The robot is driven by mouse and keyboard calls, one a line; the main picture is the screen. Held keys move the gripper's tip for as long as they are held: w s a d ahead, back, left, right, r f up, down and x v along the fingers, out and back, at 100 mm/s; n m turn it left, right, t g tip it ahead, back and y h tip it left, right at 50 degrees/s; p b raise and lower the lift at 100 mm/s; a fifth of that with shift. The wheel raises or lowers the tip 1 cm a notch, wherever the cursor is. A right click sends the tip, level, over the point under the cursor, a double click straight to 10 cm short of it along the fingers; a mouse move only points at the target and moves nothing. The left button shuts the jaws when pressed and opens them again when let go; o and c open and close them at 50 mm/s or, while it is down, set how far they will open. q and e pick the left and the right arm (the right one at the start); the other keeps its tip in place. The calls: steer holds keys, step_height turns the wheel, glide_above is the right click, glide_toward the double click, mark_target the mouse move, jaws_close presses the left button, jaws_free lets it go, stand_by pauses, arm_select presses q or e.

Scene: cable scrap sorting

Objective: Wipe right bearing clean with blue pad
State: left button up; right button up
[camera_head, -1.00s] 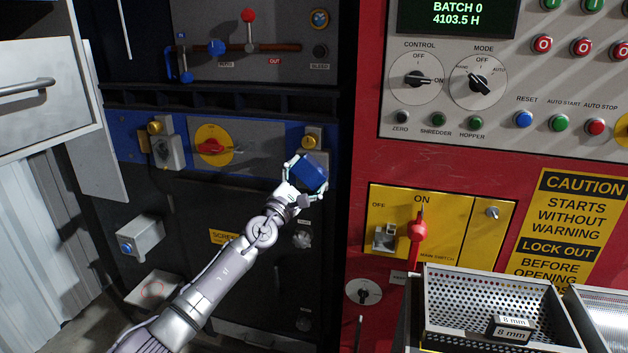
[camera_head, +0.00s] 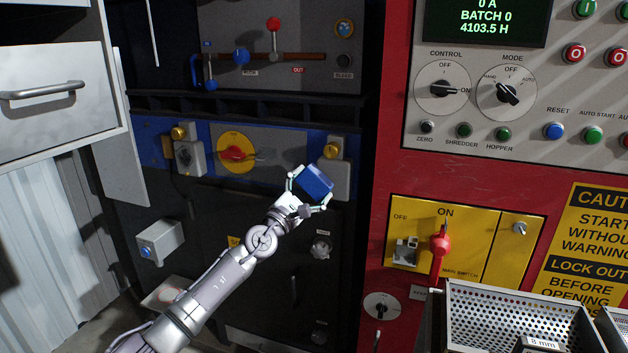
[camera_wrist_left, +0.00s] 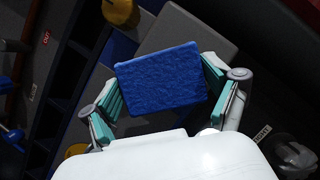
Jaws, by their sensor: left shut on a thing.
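My left gripper (camera_head: 309,190) is shut on a blue pad (camera_head: 317,182), its fingers on two opposite sides. The pad also shows between the fingers in the left wrist view (camera_wrist_left: 160,80). In the head view the pad is in front of the right bearing, a grey block (camera_head: 338,170) with a yellow cap (camera_head: 333,147) on top, and covers its left part. I cannot tell whether the pad touches it. The left bearing, a similar grey block (camera_head: 188,158) with a yellow cap (camera_head: 179,132), sits at the other end of the blue bar. My right gripper is not in view.
A yellow plate with a red rotary switch (camera_head: 235,153) lies between the bearings. A knob (camera_head: 320,247) sits below the right bearing. A red cabinet (camera_head: 480,165) with a yellow main switch panel (camera_head: 485,215) and a perforated metal tray (camera_head: 450,300) are at the right.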

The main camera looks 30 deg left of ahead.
arm_select(q)
steer(key=s+p, duration=0.1)
steer(key=s, duration=0.2)
steer(key=shift+d+r+p, duration=0.2)
steer(key=shift+d+p, duration=0.15)
steer(key=shift+p, duration=0.05)
steer(key=shift+s+d+p, duration=0.15)
steer(key=shift+s+p, duration=0.3)
steer(key=shift+s, duration=0.35)
steer(key=shift+f, duration=0.1)
steer(key=s, duration=0.1)
steer(key=s+p, duration=0.1)
steer(key=s, duration=0.1)
steer(key=shift+d, duration=0.4)
